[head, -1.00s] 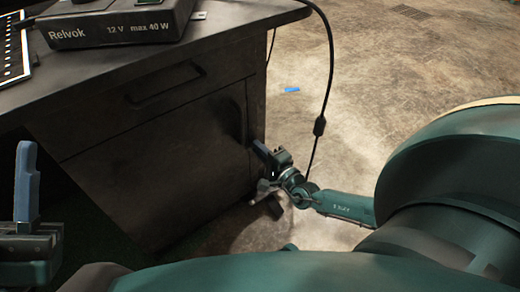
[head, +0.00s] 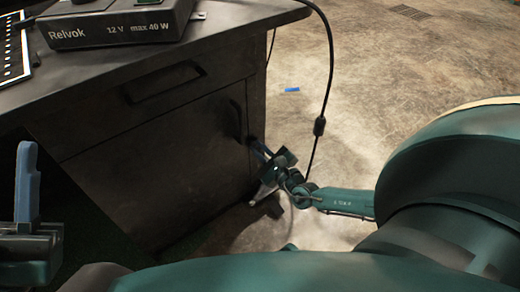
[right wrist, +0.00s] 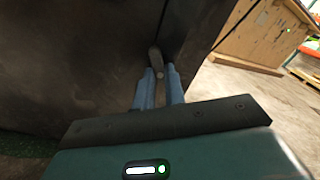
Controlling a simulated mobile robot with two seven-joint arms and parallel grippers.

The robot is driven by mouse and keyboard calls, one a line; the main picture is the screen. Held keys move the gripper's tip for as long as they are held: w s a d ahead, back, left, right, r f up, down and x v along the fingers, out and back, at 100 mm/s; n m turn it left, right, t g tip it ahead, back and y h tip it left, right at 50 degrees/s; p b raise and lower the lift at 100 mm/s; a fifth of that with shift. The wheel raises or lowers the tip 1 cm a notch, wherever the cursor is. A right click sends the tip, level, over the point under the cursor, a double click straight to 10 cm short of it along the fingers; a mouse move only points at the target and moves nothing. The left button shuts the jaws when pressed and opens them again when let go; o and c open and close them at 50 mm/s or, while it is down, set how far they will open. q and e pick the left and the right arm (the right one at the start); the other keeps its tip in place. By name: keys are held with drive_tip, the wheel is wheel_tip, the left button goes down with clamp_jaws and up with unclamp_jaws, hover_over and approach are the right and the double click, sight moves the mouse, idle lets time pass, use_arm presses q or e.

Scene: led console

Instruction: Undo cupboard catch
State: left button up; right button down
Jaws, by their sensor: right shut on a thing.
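The dark cupboard door (head: 165,165) sits under the desk's drawer and looks closed. Its dark catch handle (head: 234,119) is near the door's right edge. My right gripper (head: 256,146) is at the handle's lower end. In the right wrist view, the blue fingers of my right gripper (right wrist: 159,82) are shut on the lower end of the catch handle (right wrist: 155,58), which stands upright beyond the fingertips. My left gripper (head: 27,180) is at the lower left, away from the cupboard; only one blue finger shows clearly.
A power unit (head: 115,27) stands on the desk top (head: 225,28). A black cable (head: 330,75) hangs near my right arm. Bare floor lies to the right, with a small blue piece (head: 292,90).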

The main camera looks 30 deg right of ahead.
drive_tip(key=m, duration=0.5)
drive_tip(key=shift+m, duration=0.7)
drive_tip(key=c, duration=1.5)
unclamp_jaws()
drive_tip(key=shift+o, duration=0.2)
drive_tip(key=shift+s, duration=0.1)
